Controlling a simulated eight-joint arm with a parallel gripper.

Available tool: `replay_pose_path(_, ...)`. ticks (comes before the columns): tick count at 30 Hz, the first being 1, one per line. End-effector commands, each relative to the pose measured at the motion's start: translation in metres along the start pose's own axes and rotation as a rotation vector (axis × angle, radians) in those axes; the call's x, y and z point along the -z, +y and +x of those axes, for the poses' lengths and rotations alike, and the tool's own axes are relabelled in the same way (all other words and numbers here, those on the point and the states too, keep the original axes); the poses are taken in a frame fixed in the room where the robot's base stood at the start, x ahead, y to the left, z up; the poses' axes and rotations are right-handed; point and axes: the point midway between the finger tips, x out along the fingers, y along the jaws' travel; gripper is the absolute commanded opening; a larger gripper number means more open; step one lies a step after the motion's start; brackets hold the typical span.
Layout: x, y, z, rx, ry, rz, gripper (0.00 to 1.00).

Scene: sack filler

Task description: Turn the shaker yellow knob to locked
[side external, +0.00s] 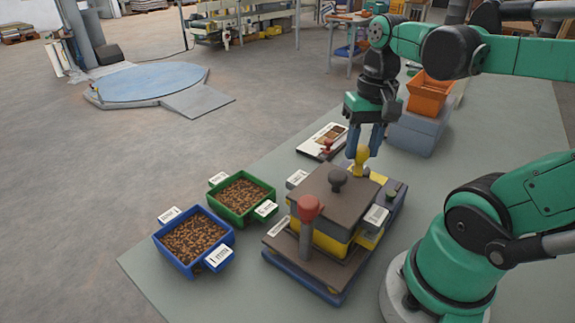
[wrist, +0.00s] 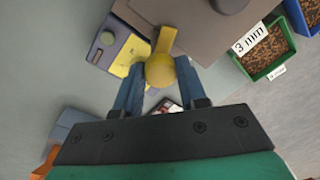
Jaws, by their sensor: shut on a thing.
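The shaker (side external: 325,237) stands on the table with a dark brown lid, a yellow middle layer and a blue base. Its yellow knob (side external: 361,158) is at the far side, near a yellow plate. The knob shows in the wrist view as a yellow ball (wrist: 160,71) with a yellow arm running up from it. My gripper (side external: 364,147) reaches down from above, its blue fingers on either side of the knob. In the wrist view my gripper (wrist: 159,78) is shut on the ball. The knob's lower part is partly hidden in the side view.
A red-topped post (side external: 309,207) and a black lid knob (side external: 338,180) rise from the shaker. A blue bin (side external: 221,226) and a green bin (side external: 268,190) of brown pellets stand left. An orange bin (side external: 428,94) stands behind right. A white tray (side external: 312,145) lies behind the shaker.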

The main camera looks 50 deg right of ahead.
Motion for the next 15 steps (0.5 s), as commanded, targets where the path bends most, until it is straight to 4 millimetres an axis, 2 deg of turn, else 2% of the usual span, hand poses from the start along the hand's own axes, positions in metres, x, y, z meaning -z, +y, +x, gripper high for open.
replay_pose_path(6, -0.0004, -0.0009, -0.0006, 0.002, 0.007, 0.174, 0.0)
replay_pose_path(15, -0.0004, -0.001, -0.0006, 0.002, 0.015, 0.338, 0.0)
